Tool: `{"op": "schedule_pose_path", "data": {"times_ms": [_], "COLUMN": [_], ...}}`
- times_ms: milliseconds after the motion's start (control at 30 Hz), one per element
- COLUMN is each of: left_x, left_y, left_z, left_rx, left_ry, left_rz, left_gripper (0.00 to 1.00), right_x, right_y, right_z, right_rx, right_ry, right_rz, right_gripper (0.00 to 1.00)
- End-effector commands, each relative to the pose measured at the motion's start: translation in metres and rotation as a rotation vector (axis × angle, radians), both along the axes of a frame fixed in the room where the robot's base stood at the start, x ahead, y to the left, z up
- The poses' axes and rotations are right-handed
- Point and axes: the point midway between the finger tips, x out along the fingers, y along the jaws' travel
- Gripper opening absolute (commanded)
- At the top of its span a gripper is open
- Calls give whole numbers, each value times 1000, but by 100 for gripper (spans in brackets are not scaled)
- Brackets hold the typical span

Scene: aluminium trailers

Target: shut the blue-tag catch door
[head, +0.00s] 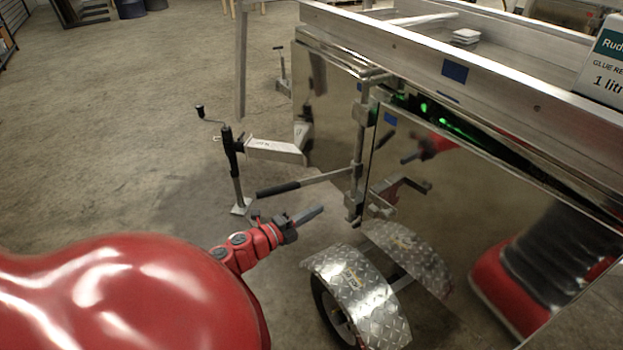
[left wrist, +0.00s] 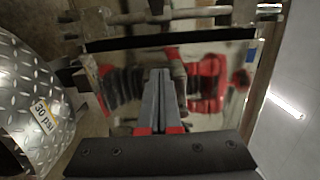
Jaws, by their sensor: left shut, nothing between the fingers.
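The blue-tag door is a mirror-bright metal panel (head: 440,200) on the trailer's side, with a small blue tag (head: 390,118) at its upper left corner. A dark gap with green glints runs along its top edge, so it looks ajar. A vertical catch rod (head: 357,150) stands at its left edge. A lever with a dark grip (head: 279,188) sticks out left from it. My left gripper (head: 314,213) is shut and empty, below the lever and apart from it. In the left wrist view its fingers (left wrist: 160,98) point at the reflecting panel (left wrist: 210,65). My right gripper is not in view.
A diamond-plate mudguard (head: 357,288) over a wheel (head: 330,312) lies just below my left gripper. A jockey stand (head: 232,160) with a crank stands to the left. The trailer's top rail (head: 500,85) overhangs the door.

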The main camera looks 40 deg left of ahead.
Motion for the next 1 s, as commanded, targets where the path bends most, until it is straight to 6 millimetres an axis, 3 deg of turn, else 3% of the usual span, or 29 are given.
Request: {"op": "schedule_pose_path", "data": {"times_ms": [133,333,567,1000], "left_x": [-7,11,32,121], "left_y": [-3,-31,-39,-57], "left_z": [8,35,33,36], "left_rx": [-4,-5,1,-1], "left_ry": [4,-1,-2,-5], "left_rz": [0,-5,1,-2], "left_gripper": [0,0,0,0], "right_x": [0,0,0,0], "right_y": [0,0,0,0], "right_z": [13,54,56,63], "right_rx": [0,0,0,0], "right_ry": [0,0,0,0], "right_rz": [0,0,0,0], "right_gripper": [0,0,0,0]}}
